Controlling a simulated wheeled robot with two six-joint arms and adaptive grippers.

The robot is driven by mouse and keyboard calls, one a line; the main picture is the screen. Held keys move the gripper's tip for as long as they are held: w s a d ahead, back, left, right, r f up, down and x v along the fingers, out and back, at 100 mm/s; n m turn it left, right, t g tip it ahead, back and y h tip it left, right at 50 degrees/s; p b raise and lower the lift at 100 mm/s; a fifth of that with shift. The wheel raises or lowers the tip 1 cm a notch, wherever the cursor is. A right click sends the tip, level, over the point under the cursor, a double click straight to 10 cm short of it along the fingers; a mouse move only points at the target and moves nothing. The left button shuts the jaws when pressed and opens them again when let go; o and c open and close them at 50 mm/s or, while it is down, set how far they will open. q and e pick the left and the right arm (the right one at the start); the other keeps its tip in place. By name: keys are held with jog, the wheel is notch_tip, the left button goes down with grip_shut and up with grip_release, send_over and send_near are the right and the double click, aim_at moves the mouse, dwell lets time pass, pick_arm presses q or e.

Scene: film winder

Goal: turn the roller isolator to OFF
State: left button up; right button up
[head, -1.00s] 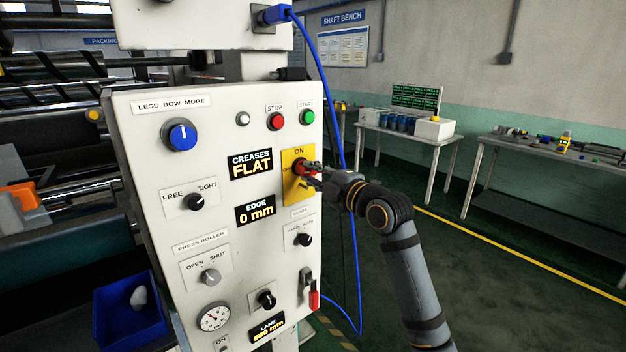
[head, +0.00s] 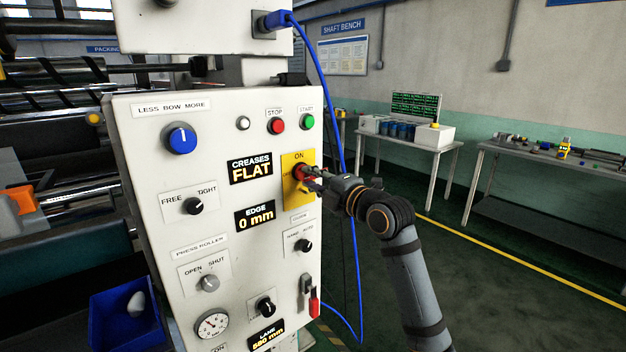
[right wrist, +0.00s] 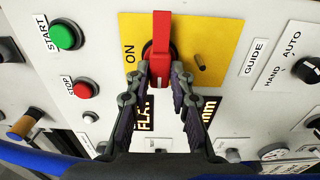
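The roller isolator is a red handle (head: 303,172) on a yellow plate (head: 290,158) marked ON, on the right side of the white control panel (head: 140,140). In the right wrist view the red handle (right wrist: 161,45) runs up and down the picture, beside the ON lettering on the yellow plate (right wrist: 215,30). My right gripper (head: 315,180) is at the handle. An OFF mark is not readable. My left gripper is out of view.
STOP (head: 277,126) and START (head: 307,121) buttons sit above the plate, a guide knob (head: 305,245) below. A blue cable (head: 334,110) hangs past the panel's right edge. A blue bin (head: 115,335) is at lower left. Floor on the right is open before the benches.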

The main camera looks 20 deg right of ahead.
jog(key=o, duration=0.4)
jog(key=shift+c, duration=0.2)
jog(key=v, duration=0.7)
jog(key=shift+s, duration=0.25)
jog(key=shift+d, duration=0.1)
